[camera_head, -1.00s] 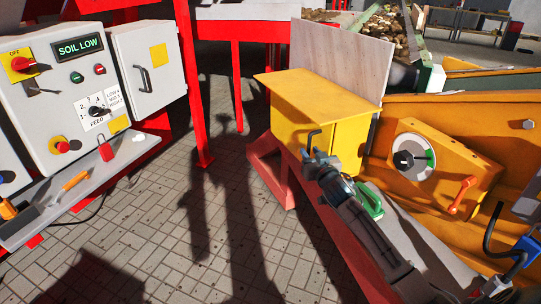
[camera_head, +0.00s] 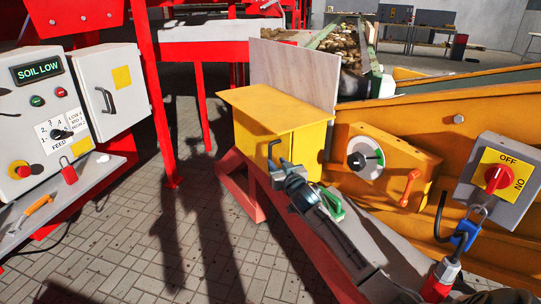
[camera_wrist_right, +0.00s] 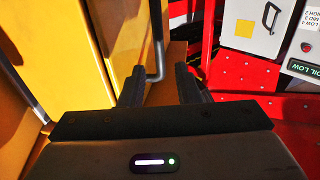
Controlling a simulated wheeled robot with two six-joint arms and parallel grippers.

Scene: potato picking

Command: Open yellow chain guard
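The yellow chain guard (camera_head: 262,110) is a box with a flat overhanging lid, in the middle of the head view; it looks closed. A dark bent handle (camera_head: 271,149) is on its front. My right gripper (camera_head: 279,166) is at this handle, in front of the guard. In the right wrist view, its two black fingers (camera_wrist_right: 160,85) are apart, and the handle's bar (camera_wrist_right: 156,40) shows in the gap between them, near the tips. I cannot tell if they touch it. The guard's yellow face (camera_wrist_right: 120,30) is on the left there. My left gripper is not in view.
A grey panel (camera_head: 293,72) stands behind the guard. An orange machine side with a round dial (camera_head: 366,158) and an orange lever (camera_head: 410,186) is to the right. A red isolator switch (camera_head: 498,180) is far right. A control box (camera_head: 40,110) is left. Paved floor is open between.

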